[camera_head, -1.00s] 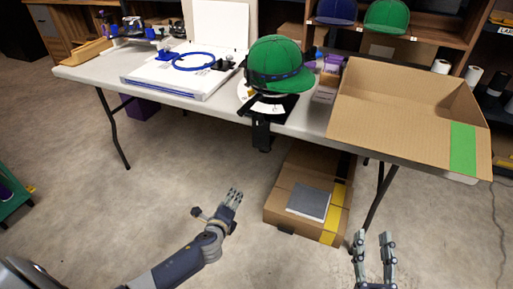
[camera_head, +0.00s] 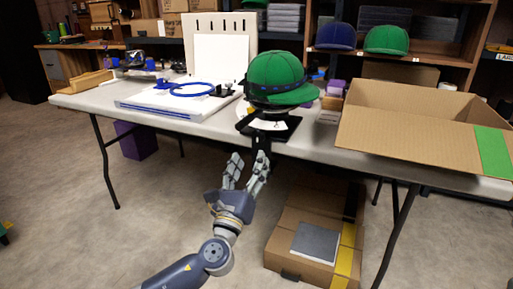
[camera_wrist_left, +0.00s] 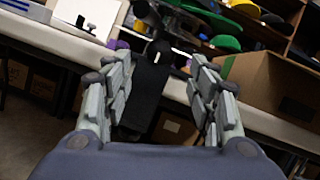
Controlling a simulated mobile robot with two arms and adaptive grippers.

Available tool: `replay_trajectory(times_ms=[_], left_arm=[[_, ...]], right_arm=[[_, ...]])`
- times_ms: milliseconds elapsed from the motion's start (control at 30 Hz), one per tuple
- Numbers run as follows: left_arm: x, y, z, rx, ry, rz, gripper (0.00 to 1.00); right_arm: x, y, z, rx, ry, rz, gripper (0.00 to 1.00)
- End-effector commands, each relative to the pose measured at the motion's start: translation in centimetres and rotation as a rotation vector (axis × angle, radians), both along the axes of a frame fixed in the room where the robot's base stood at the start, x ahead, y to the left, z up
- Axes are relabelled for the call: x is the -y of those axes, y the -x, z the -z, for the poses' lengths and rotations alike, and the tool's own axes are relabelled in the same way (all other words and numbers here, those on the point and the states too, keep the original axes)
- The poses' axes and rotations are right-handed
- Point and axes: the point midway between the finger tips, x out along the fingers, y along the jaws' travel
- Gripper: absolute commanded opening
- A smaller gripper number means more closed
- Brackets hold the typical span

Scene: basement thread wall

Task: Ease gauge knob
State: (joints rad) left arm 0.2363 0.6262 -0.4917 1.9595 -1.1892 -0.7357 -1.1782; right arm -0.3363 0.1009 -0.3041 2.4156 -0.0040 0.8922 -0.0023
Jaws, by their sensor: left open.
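A green cap (camera_head: 277,80) with a dark blue band sits on a stand at the table's front edge. Below it is a white gauge face (camera_head: 267,125) on a black base. A black bracket (camera_wrist_left: 148,95) hangs down from the table edge in the left wrist view. A small dark round part (camera_wrist_left: 158,48) above it may be the gauge knob; I cannot tell surely. My left gripper (camera_head: 248,168) is open, its fingers pointing up just below and in front of the table edge. In the left wrist view its fingers (camera_wrist_left: 160,75) stand either side of the bracket, holding nothing.
The table (camera_head: 80,98) carries a white board with a blue ring (camera_head: 190,89) at left. A large open cardboard box (camera_head: 400,130) stands at right. A closed box (camera_head: 290,238) with a grey pad lies on the floor below. Shelves stand behind.

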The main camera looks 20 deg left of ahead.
Motion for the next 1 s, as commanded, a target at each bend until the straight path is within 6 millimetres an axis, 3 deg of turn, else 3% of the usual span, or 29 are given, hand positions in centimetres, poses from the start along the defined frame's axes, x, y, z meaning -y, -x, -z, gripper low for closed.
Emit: replay_trajectory(times_ms=[200, 400, 867, 1000], left_arm=[[-0.5, -3.7, -1.4, 0.003, 0.002, -0.001, 0.53], [-0.8, -6.0, -2.2, 0.0, 0.001, -0.001, 0.53], [-0.9, -6.9, -2.6, -0.002, 0.002, 0.0, 0.53], [-0.9, -6.9, -2.6, -0.002, 0.003, 0.001, 0.22]], right_arm=[[-0.1, -0.2, -0.1, 0.018, 0.002, 0.001, 0.4], [-0.1, -0.9, 0.0, 0.026, 0.005, 0.002, 0.4], [-0.2, -0.9, -0.4, 0.037, 0.007, 0.002, 0.4], [-0.2, -0.9, -0.4, 0.037, 0.007, 0.002, 0.4]])
